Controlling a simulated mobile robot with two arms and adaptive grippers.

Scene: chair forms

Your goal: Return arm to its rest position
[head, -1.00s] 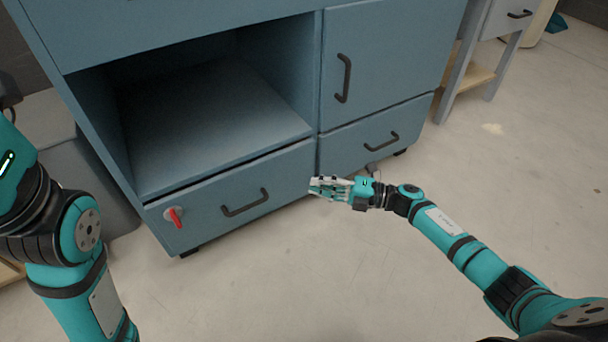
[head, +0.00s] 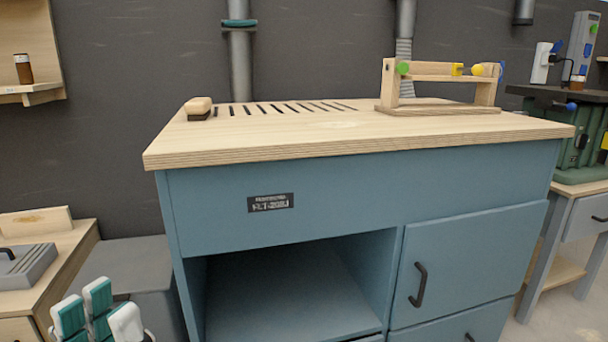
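My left gripper (head: 98,314) shows at the bottom left edge of the head view. Only its teal and white fingertips are in the picture, pointing up. The tips stand apart with nothing visible between them, so it looks open and empty. The rest of the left arm is out of the picture. My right arm and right gripper are not in view.
A blue cabinet (head: 330,205) with a wooden top (head: 330,130) fills the middle, with an open compartment below. A wooden frame (head: 440,108) stands on top. A wooden bench (head: 75,245) with a grey tray (head: 35,275) is beside the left gripper.

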